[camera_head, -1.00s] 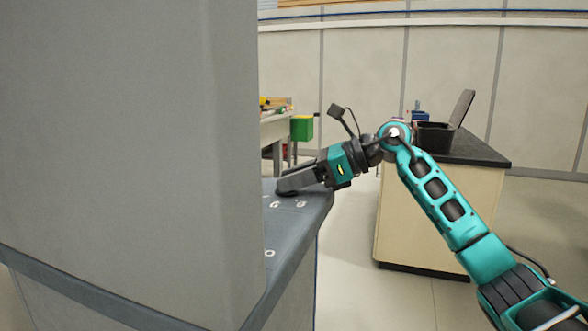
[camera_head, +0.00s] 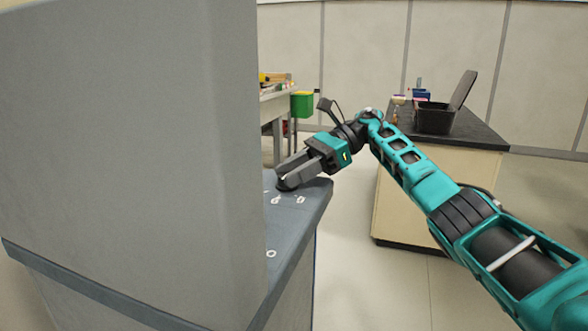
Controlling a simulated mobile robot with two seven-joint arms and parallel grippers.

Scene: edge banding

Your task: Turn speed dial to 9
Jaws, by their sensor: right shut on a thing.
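My right gripper (camera_head: 284,178) reaches in from the right, low over the grey machine top. It is shut on the dark speed dial (camera_head: 283,187), which is mostly hidden by the fingers. White markings (camera_head: 275,199) show on the panel just in front of the dial; they are too small to read surely. Which number the dial points to cannot be told. My left gripper is not in view.
A tall grey machine housing (camera_head: 130,150) fills the left and hides part of the panel. The panel top (camera_head: 300,215) ends at a right edge above the floor.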

